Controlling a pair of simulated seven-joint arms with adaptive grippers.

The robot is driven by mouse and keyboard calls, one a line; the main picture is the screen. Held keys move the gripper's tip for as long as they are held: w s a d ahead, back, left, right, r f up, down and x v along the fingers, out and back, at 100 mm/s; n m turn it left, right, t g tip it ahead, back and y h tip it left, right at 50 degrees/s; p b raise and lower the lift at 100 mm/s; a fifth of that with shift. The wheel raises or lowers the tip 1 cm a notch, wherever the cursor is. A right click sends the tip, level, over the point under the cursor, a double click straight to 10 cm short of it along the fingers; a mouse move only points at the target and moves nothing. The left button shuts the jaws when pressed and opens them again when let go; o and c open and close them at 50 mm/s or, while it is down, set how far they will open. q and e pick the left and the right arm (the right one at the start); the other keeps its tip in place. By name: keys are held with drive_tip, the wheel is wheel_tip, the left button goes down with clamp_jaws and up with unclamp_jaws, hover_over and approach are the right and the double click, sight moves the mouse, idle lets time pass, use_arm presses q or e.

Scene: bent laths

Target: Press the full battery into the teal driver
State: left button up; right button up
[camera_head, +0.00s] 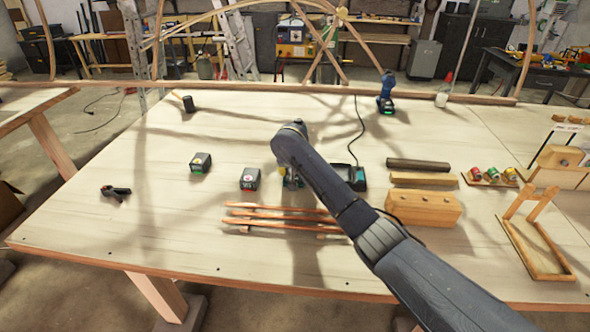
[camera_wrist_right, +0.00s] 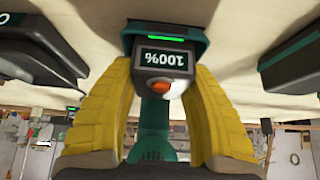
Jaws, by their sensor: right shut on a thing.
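My right gripper (camera_head: 291,173) is low over the middle of the table, largely hidden by its own arm in the head view. In the right wrist view its yellow fingers (camera_wrist_right: 165,82) are shut on the full battery (camera_wrist_right: 165,58), a black block with an upside-down "100%" display and an orange button. The teal driver (camera_wrist_right: 152,130) shows directly behind the battery, between the fingers. A teal edge with a lit green strip lies against the block. I cannot tell how deep the battery sits in the driver. My left gripper is not in view.
Two dark batteries (camera_head: 200,162) (camera_head: 249,178) stand left of the gripper. A black and teal charger (camera_head: 355,178) stands close on its right. Copper-coloured laths (camera_head: 280,218) lie in front, wooden blocks (camera_head: 424,207) to the right. A blue driver (camera_head: 387,90) stands behind. The left table is mostly clear.

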drive_tip(key=o, duration=1.5)
drive_tip(key=shift+f, duration=0.1)
drive_tip(key=shift+r, duration=3.5)
